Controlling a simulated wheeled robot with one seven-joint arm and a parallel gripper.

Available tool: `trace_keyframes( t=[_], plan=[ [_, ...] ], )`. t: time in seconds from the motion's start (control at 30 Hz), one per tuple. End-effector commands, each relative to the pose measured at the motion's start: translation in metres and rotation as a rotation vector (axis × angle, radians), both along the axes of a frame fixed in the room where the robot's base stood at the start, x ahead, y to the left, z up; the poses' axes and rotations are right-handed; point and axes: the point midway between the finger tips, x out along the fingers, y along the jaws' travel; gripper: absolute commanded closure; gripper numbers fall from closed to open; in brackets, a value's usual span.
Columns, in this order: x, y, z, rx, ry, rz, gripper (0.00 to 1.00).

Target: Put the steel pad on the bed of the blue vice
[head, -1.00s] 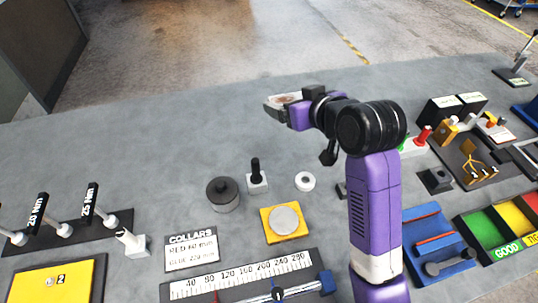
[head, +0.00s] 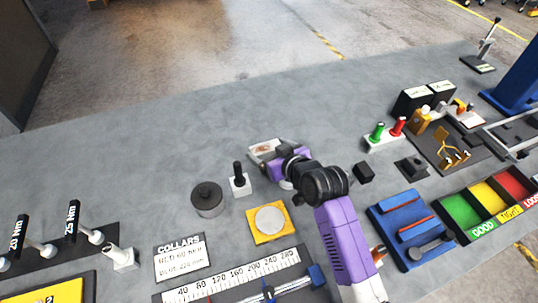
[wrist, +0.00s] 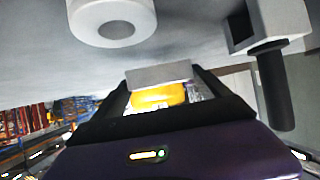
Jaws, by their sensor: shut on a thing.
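My gripper (head: 265,149) is shut on a flat grey piece, which looks like the steel pad (wrist: 158,75); the wrist view shows it as a pale grey bar across the fingertips. In the head view the pad is small and partly hidden by the fingers. It is held over the bench behind the yellow plate. The blue vice (head: 388,216) stands to the right of my arm, with red strips along its jaws and a dark handle at its front. The vice is well apart from my gripper, and its bed is hard to make out.
A white ring (wrist: 110,22) and a grey block with a black handle (wrist: 268,20) are close to my gripper. A yellow plate with a grey disc (head: 268,222) and a dark round weight (head: 207,199) lie nearby. Colored bins (head: 462,211) adjoin the vice.

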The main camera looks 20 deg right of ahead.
Motion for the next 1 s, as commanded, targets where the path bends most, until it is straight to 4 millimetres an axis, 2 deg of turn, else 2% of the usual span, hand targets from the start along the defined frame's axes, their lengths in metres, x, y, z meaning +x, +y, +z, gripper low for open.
trace_keyframes(
  t=[0.1,0.2,0.6,0.63,0.7,1.0],
  plan=[
    [0.0,0.0,-0.015,0.001,-0.001,0.001,0.87],
    [0.001,0.0,-0.022,0.0,-0.002,0.0,0.87],
    [0.001,0.0,-0.026,0.001,-0.004,0.0,0.87],
    [0.0,0.0,-0.027,0.0,0.0,0.0,0.08],
    [0.0,0.0,-0.027,0.0,0.001,0.0,0.0],
    [-0.001,0.0,-0.023,0.0,0.001,0.0,0.0]
  ],
)
